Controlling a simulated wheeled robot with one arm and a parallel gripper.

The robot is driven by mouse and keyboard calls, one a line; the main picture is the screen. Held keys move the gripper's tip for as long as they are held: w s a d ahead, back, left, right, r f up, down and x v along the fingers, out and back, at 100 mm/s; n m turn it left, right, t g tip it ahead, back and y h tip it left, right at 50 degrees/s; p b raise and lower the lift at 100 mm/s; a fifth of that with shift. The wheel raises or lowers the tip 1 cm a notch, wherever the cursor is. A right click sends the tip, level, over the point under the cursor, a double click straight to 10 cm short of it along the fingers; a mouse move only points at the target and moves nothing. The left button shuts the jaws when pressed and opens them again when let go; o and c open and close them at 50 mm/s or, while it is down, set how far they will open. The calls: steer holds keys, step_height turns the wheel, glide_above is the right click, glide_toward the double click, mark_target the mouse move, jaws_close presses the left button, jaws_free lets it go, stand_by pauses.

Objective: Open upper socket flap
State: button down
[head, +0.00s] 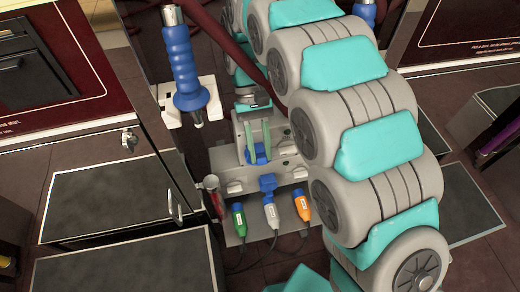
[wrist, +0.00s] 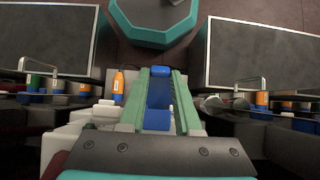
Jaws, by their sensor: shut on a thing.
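The refill pump's grey panel has two blue sockets, one above the other. The upper blue socket (head: 258,155) is at my fingertips in the head view. My gripper (head: 257,146), with two green fingers, points down and is shut on blue flap material there. In the wrist view, blue parts (wrist: 158,120) show between the green fingers of my gripper (wrist: 160,74); I cannot tell how far the flap is tilted. The lower blue socket (head: 267,183) sits just below, clear of the fingers.
Green (head: 239,219), white (head: 270,213) and orange (head: 302,206) plugs hang below the sockets. A blue-handled nozzle (head: 182,65) hangs at upper left. My arm covers the panel's right side. Dark cabinets with metal handles (head: 174,207) stand at left.

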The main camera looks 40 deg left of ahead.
steer(key=shift+w+a, duration=0.15)
steer(key=shift+a, duration=0.05)
stand_by(0.4)
steer(key=c, duration=0.6)
jaws_free()
